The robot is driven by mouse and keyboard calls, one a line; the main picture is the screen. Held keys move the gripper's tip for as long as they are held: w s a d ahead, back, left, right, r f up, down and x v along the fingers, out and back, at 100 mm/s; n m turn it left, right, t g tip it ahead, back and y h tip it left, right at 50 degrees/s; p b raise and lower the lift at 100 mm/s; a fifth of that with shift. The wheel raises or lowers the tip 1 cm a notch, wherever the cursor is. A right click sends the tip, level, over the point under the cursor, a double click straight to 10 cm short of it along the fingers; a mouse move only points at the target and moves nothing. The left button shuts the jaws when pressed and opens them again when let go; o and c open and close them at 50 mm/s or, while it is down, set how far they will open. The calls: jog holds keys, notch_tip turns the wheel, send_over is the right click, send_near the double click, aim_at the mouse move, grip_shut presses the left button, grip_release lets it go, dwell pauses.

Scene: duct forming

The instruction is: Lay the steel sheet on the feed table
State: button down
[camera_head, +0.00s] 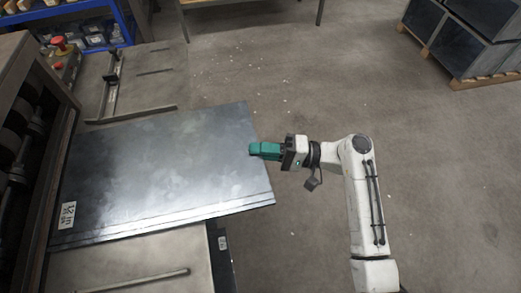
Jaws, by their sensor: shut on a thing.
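The steel sheet (160,165) is a flat, dark grey plate with a white label near its lower left corner. It lies over the feed table (130,272), parts of which show in front of and behind it. Its right end sticks out past the table's edge over the floor. I cannot tell whether its whole underside touches the table. My gripper (254,150), with green fingers, is shut on the sheet's right edge. The fingertips are small in this view, and the lower finger is hidden.
A machine with dark rollers (20,140) stands at the left, close to the sheet's left end. A red button (60,43) sits behind it. A blue shelf with bins (95,35) is at the back left. Dark crates on pallets (465,35) stand back right. The floor between is clear.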

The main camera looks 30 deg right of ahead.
jog(key=shift+f, duration=0.25)
jog(key=c, duration=1.2)
grip_release()
jog(key=shift+c, duration=0.2)
jog(key=b+v, duration=0.2)
jog(key=v, duration=1)
jog(key=s+a+f+n+g+h, duration=0.1)
jog(key=s+a+f+g+h, duration=0.25)
jog(key=f, duration=0.35)
jog(key=s+a+f+n+g+h, duration=0.2)
jog(key=s+a+f+g+h, duration=0.15)
jog(key=a+f, duration=0.2)
jog(key=s+d+n+g+h, duration=0.2)
jog(key=s+d+n+h, duration=0.1)
jog(key=s+d+h, duration=0.4)
jog(key=shift+s+r+g+h, duration=0.3)
jog(key=shift+s+h, duration=0.7)
jog(key=shift+s, duration=0.2)
